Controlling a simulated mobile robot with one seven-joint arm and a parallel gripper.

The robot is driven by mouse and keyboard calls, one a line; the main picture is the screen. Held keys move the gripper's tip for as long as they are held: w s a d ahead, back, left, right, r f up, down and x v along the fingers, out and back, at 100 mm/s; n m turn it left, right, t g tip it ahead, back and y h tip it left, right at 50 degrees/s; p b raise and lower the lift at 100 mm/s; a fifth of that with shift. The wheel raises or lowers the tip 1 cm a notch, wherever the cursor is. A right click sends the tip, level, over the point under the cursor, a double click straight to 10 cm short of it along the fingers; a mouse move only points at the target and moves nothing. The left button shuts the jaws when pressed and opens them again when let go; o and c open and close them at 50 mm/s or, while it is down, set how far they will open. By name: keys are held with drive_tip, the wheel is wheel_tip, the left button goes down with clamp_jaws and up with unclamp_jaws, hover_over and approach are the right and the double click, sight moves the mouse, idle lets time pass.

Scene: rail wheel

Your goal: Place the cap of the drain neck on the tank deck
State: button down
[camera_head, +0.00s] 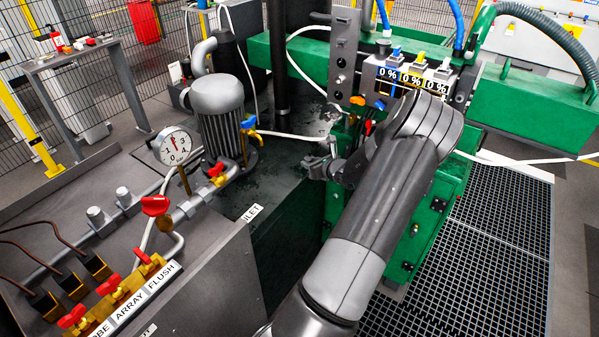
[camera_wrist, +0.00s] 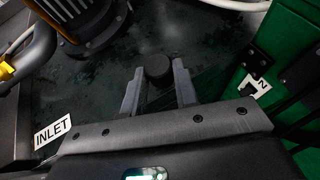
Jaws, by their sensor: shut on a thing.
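A round black cap (camera_wrist: 158,68) sits between the fingertips of my gripper (camera_wrist: 157,80) in the wrist view, and the fingers are shut on it. The dark, stained tank deck (camera_wrist: 90,90) lies beyond and below the cap. I cannot tell the gap between cap and deck. In the head view my gripper (camera_head: 314,165) is over the right side of the tank deck (camera_head: 275,180), left of the green cabinet. The cap is too small and dark to make out there. I cannot tell the drain neck for sure.
A grey motor pump (camera_head: 217,105) with a dial gauge (camera_head: 173,146) and red-handled valves stands on the left. A green cabinet (camera_head: 425,220) stands close on the right. An INLET label (camera_wrist: 52,130) marks the deck's near edge. A white hose (camera_head: 285,135) crosses the deck behind my gripper.

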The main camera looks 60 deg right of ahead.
hover_over(300, 178)
drive_tip(key=f, duration=0.3)
drive_tip(key=shift+w, duration=0.25)
drive_tip(key=shift+f, duration=1.95)
drive_tip(key=shift+f, duration=0.1)
drive_tip(key=c, duration=1.1)
unclamp_jaws()
drive_tip(key=shift+s+r, duration=0.25)
drive_tip(key=shift+s, duration=0.05)
drive_tip(key=v, duration=1.1)
drive_tip(key=shift+s+a+r, duration=0.1)
drive_tip(key=shift+s+a, duration=0.05)
